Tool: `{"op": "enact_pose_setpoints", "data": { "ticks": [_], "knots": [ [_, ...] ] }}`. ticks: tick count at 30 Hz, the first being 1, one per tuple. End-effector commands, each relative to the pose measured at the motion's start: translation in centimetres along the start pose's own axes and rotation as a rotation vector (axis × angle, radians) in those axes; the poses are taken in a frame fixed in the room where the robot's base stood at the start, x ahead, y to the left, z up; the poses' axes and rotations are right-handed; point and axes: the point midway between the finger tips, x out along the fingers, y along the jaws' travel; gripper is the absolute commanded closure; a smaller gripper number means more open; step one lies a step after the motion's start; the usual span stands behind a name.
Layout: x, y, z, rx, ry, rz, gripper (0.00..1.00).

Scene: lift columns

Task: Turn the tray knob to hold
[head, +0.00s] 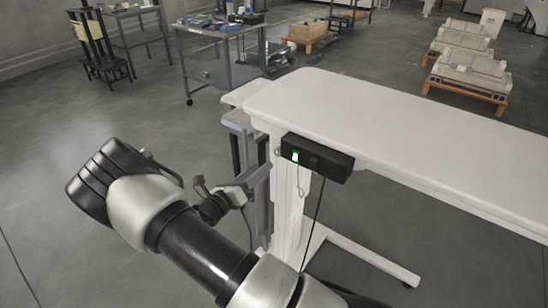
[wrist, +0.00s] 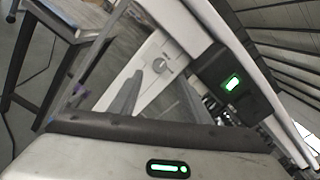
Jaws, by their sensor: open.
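The tray knob (wrist: 160,64) is a small round grey dial on a white panel in the wrist view. Its pointer setting is too small to read. My gripper (wrist: 160,82) is open and empty, with its two grey fingers on either side of the knob's line of sight. The knob looks a little beyond the fingertips, apart from them. In the head view my gripper (head: 243,186) points right toward the white column under the table end. I cannot make out the knob in that view.
A black control box with a green light (head: 317,158) hangs on the edge of the white table (head: 390,110); it also shows in the wrist view (wrist: 228,80). A cable hangs from it. A grey workbench (head: 222,55) stands behind. Floor at left is clear.

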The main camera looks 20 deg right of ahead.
Motion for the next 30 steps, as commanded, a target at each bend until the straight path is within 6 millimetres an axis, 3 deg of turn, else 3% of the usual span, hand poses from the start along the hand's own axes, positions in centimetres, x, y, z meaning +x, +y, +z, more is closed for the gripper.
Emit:
{"op": "enact_pose_setpoints", "data": {
  "ticks": [6, 12, 25, 26, 30],
  "knots": [
    [4.8, 0.0, -0.2, 0.001, 0.002, -0.002, 0.57],
    [7.7, 0.0, -0.1, 0.002, 0.001, -0.001, 0.57],
    [8.8, 0.0, 0.0, 0.001, 0.001, 0.001, 0.57],
    [8.8, 0.0, 0.0, 0.001, 0.001, 0.001, 0.58],
    [8.8, 0.0, 0.0, 0.001, 0.001, 0.001, 0.82]
  ]
}}
